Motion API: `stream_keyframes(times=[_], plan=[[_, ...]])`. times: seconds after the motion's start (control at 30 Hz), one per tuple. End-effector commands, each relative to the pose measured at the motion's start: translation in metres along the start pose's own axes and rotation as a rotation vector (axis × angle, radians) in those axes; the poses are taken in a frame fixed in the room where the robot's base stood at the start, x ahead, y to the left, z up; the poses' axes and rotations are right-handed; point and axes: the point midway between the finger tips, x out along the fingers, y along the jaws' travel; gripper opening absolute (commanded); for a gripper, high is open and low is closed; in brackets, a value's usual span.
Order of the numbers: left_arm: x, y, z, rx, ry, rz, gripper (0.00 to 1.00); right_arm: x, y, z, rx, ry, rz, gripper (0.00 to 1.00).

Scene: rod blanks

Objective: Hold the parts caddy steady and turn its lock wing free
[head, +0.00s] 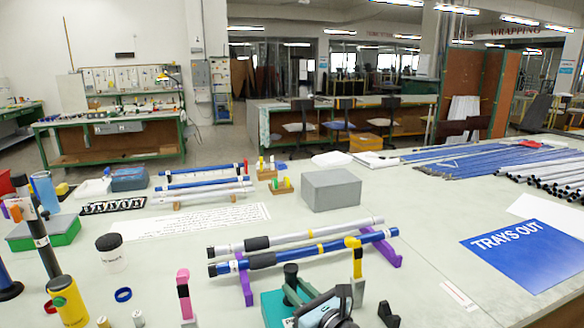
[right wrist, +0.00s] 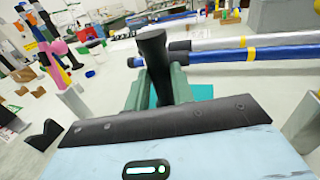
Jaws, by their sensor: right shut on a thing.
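A teal block (head: 272,308), which I take to be the parts caddy, stands at the table's front edge in the head view. A dark upright post (head: 290,270) rises from it. My right gripper (head: 291,291), with dark green fingers, is shut on this post. In the right wrist view the fingers (right wrist: 158,88) stand on both sides of the black post (right wrist: 152,50), and a little teal (right wrist: 197,92) shows behind. My gripper's body hides much of the caddy. I cannot make out the lock wing. My left gripper is not in view.
A silver and a blue rod (head: 325,247) lie on purple rests just behind. A pink-topped post (head: 183,285) stands left, a yellow-topped one (head: 355,258) right. A grey box (head: 331,190) sits further back.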

Motion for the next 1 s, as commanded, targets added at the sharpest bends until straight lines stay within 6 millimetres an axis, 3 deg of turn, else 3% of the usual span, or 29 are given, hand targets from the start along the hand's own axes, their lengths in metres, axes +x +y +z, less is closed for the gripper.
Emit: stream_keyframes(times=[0.03, 0.2, 0.63, 1.0], plan=[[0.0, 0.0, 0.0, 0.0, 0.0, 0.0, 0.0, 0.0, 0.0, 0.0, 0.0, 0.001, 0.0, 0.26], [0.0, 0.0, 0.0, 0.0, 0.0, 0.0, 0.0, 0.0, 0.0, 0.0, 0.0, 0.001, 0.0, 0.49], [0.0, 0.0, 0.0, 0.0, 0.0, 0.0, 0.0, -0.008, 0.0, -0.001, 0.002, 0.0, 0.0, 0.49], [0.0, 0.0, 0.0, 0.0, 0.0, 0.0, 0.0, -0.065, 0.0, -0.001, -0.001, 0.001, -0.001, 0.49]])
